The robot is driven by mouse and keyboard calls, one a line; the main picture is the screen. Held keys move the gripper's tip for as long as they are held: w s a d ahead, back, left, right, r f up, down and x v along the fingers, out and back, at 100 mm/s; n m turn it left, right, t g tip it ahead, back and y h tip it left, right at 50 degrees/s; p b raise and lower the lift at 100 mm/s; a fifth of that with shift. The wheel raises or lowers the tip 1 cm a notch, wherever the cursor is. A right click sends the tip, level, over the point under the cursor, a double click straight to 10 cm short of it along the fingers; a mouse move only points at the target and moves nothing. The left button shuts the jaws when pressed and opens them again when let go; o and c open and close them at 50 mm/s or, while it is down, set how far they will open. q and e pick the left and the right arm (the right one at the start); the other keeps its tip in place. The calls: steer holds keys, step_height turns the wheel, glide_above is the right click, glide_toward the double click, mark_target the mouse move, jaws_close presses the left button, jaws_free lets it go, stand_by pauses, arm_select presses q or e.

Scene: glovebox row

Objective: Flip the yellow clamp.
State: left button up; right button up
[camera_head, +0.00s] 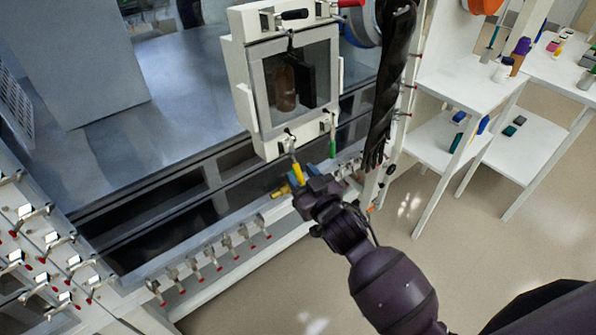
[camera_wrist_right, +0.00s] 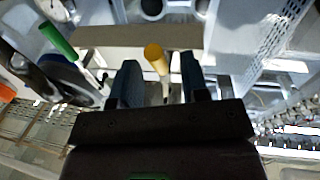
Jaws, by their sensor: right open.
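The yellow clamp (camera_head: 298,173) is a handle hanging at the lower front edge of the white framed door with a window (camera_head: 251,88). My right gripper (camera_head: 305,184) is just below and beside it in the head view. In the right wrist view the clamp's rounded yellow end (camera_wrist_right: 154,52) shows between the two open dark fingers of my right gripper (camera_wrist_right: 160,76), with a gap on each side. I cannot tell how deep it lies between them. My left gripper is not in view.
A green-handled clamp (camera_head: 332,146) hangs right of the yellow one and a black-handled one (camera_head: 294,14) is on top. A yellow fitting (camera_head: 280,191) sits just below left. A long black glove (camera_head: 388,95) hangs at right. White shelves (camera_head: 475,75) stand farther right.

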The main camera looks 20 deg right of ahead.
steer(key=shift+w+a, duration=0.15)
steer(key=shift+w, duration=0.85)
steer(key=shift+c, duration=0.3)
jaws_close()
